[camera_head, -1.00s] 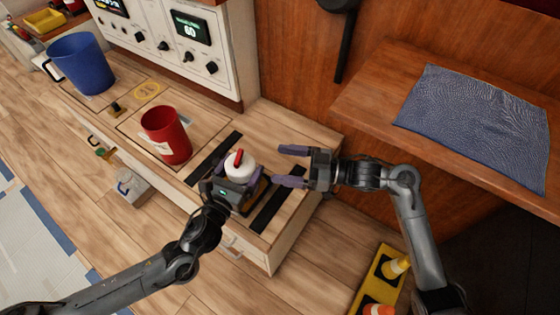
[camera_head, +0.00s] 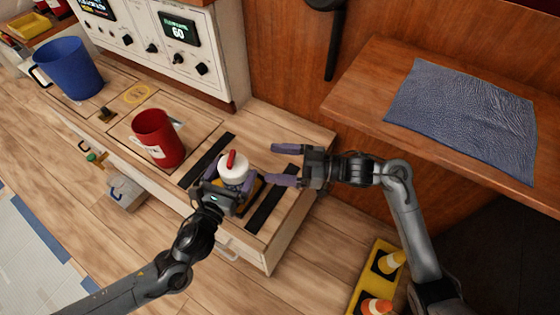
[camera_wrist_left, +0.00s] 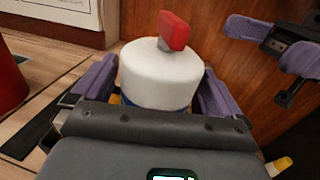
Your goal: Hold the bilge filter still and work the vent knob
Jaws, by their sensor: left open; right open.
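The bilge filter (camera_head: 233,174) is a white round canister standing on the right end of the wooden counter. The vent knob (camera_head: 231,160) is a red lever on its top. Both also show in the left wrist view, the white filter (camera_wrist_left: 160,72) with a blue band low down and the red knob (camera_wrist_left: 174,31) upright. My left gripper (camera_head: 235,188) is open, with its purple fingers on either side of the filter; contact cannot be told. My right gripper (camera_head: 278,164) is open and empty, to the right of the filter, fingers pointing left towards it.
A red bucket (camera_head: 157,140) stands left of the filter, a blue bucket (camera_head: 70,70) farther left. Black strips (camera_head: 268,199) lie on the counter. A control panel (camera_head: 185,45) is behind. A shelf (camera_head: 360,90) with a blue cloth (camera_head: 465,115) is at right. Small cones (camera_head: 390,262) stand below.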

